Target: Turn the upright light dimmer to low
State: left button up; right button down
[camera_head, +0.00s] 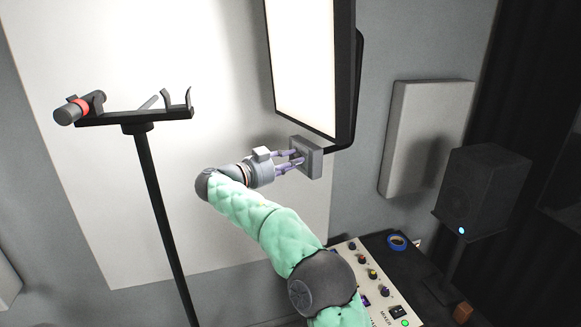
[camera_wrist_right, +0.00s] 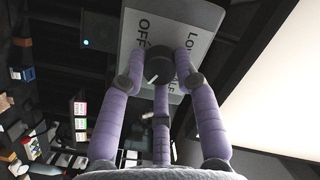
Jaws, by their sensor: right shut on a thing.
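The dimmer is a grey box (camera_head: 306,157) below the lit panel (camera_head: 305,62), on the panel's dark frame. In the right wrist view its plate (camera_wrist_right: 165,18) carries the words OFF and LOW and a partly hidden word ending in LF. A dark round knob (camera_wrist_right: 159,66) sits on the plate, with a small white mark near its lower left edge. My right gripper (camera_head: 292,159) reaches the box from the left, its purple fingers closed around the knob; it also shows in the right wrist view (camera_wrist_right: 160,72). My left gripper is not in view.
A black stand (camera_head: 148,175) with a fork-like top holding a cylinder rises at the left. A mixer (camera_head: 378,280) and blue tape roll (camera_head: 397,241) lie on a dark desk below. A black speaker (camera_head: 484,190) stands at the right, near a grey wall panel (camera_head: 425,130).

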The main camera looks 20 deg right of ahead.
jog(key=shift+w+f+n+g+h+p, duration=0.2)
jog(key=shift+n+g+p, duration=0.45)
jog(key=shift+n+p, duration=3.45)
jog(key=shift+s+f+n+g+h+p, duration=0.1)
jog(key=shift+n+g+h+p, duration=0.35)
jog(key=shift+n+p, duration=3.65)
jog(key=shift+w+f+n+g+h+p, duration=0.1)
jog(key=shift+n+g+p, duration=1.05)
jog(key=shift+n, duration=5.55)
jog(key=shift+r+t+p, duration=0.15)
jog(key=shift+t+p, duration=0.2)
jog(key=c, duration=1)
grip_release()
jog(key=shift+o, duration=0.4)
jog(key=shift+s+r, duration=0.1)
jog(key=shift+r, duration=0.1)
